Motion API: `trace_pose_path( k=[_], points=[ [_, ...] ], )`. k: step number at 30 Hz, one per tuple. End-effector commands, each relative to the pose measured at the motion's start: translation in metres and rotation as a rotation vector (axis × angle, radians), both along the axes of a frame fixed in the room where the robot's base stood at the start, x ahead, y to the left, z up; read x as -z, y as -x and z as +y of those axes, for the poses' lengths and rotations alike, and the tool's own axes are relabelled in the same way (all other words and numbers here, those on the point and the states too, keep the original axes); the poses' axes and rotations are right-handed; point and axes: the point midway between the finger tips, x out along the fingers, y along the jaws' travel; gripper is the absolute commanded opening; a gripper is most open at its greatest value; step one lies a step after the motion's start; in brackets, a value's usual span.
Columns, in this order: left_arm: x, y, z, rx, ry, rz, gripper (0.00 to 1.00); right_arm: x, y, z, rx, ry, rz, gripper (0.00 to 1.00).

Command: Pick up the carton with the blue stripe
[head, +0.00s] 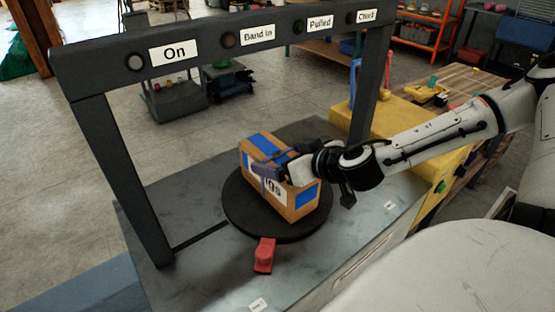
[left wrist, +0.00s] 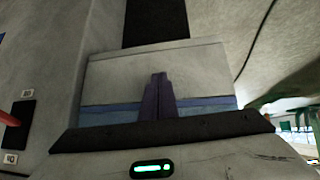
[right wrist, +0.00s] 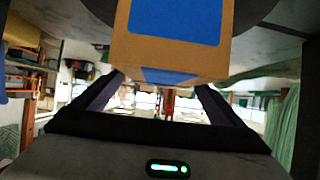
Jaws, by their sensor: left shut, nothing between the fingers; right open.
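The carton with the blue stripe (head: 292,205) is a brown box with blue bands and a white label. It sits on a round black turntable (head: 240,215) under a dark frame. My right gripper (head: 272,168) is at the carton's upper part, one purple finger across its labelled side; the other finger is hard to make out. In the right wrist view the carton (right wrist: 175,50) fills the upper middle, and the open fingers (right wrist: 160,84) reach toward its lower edge on either side. My left gripper (left wrist: 158,98) is shut and empty in the left wrist view; it does not show in the head view.
The dark frame (head: 105,160) carries signs such as "On" and "Pulled" above the grey table (head: 190,275). A yellow bench (head: 405,115) is at the right. Open floor lies left.

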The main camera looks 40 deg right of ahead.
Motion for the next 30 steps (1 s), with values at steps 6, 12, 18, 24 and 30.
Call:
trace_pose_path(
  k=[6, 12, 18, 24, 30],
  points=[
    [0.018, -0.001, 0.000, 0.000, -0.001, 0.000, 0.00, 0.012, -0.014, -0.003, 0.000, 0.006, 0.004, 0.92],
    [0.020, 0.001, 0.000, 0.000, -0.002, 0.003, 0.00, 0.011, -0.020, -0.002, -0.001, -0.001, 0.001, 0.92],
    [0.019, 0.003, 0.000, 0.000, -0.001, 0.006, 0.00, 0.011, -0.020, -0.002, 0.000, -0.001, 0.000, 0.91],
    [0.020, 0.003, 0.000, 0.000, -0.001, 0.007, 0.00, 0.011, -0.020, -0.002, 0.000, -0.001, 0.000, 0.57],
    [0.020, 0.003, 0.000, 0.000, -0.001, 0.007, 0.00, 0.011, -0.020, -0.002, -0.002, -0.001, 0.001, 0.23]
  ],
)
